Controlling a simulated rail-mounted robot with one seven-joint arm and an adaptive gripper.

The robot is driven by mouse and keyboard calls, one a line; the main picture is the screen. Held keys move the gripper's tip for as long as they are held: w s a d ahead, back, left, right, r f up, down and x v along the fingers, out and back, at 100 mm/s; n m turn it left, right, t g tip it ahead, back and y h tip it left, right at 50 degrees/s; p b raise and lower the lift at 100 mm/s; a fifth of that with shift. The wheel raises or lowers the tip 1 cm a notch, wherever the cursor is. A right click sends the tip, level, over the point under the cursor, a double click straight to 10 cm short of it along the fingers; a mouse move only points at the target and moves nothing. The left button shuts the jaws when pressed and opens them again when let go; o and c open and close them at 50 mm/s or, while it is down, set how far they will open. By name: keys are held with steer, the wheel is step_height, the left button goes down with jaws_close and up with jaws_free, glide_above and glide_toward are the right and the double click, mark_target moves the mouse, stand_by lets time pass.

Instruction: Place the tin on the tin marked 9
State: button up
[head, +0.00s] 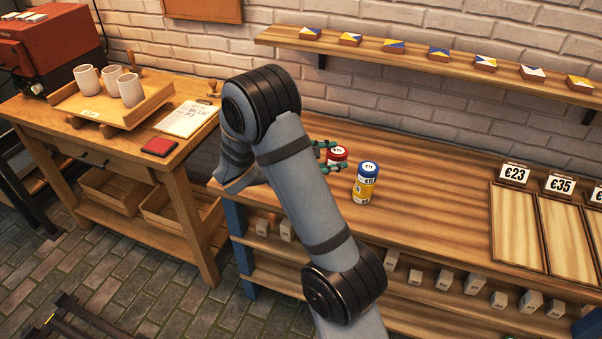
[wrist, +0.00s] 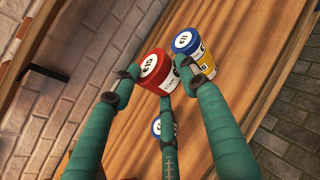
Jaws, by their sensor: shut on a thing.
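A red tin (head: 337,154) with a white-marked lid is between the green fingers of my gripper (head: 327,156). In the wrist view the red tin (wrist: 157,72) is gripped by the fingertips (wrist: 160,82). Just right of it stands an upright blue-and-yellow tin stack (head: 366,184) with a marked blue lid; it also shows in the wrist view (wrist: 196,52), close beside the red tin. Another blue-lidded tin (wrist: 155,127) shows lower down, partly hidden by a finger. The lid marks are too small to read surely, so I cannot tell which one is 9.
The bench top (head: 440,210) is clear right of the tins, up to wooden trays with price cards (head: 515,173). A wall shelf (head: 400,57) with small blocks runs behind. A side table at left holds a tray (head: 100,110) of white cups.

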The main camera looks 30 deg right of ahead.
steer(key=w+a+f, duration=0.1)
steer(key=w+f, duration=0.2)
steer(key=w+a+f+p, duration=0.1)
steer(key=w+a+f, duration=0.1)
steer(key=w+f, duration=0.1)
steer(key=w+a+f+p, duration=0.1)
steer(key=w+f, duration=0.2)
steer(key=w, duration=0.1)
steer(key=shift+w+a+f, duration=0.25)
steer(key=shift+w+f, duration=0.05)
steer(key=shift+f, duration=0.1)
steer(key=shift+s+f, duration=0.15)
steer(key=shift+f, duration=0.25)
steer(key=o, duration=1.1)
steer(key=shift+f, duration=0.1)
steer(key=shift+c, duration=0.2)
steer(key=o, duration=0.5)
steer(key=shift+c, duration=0.2)
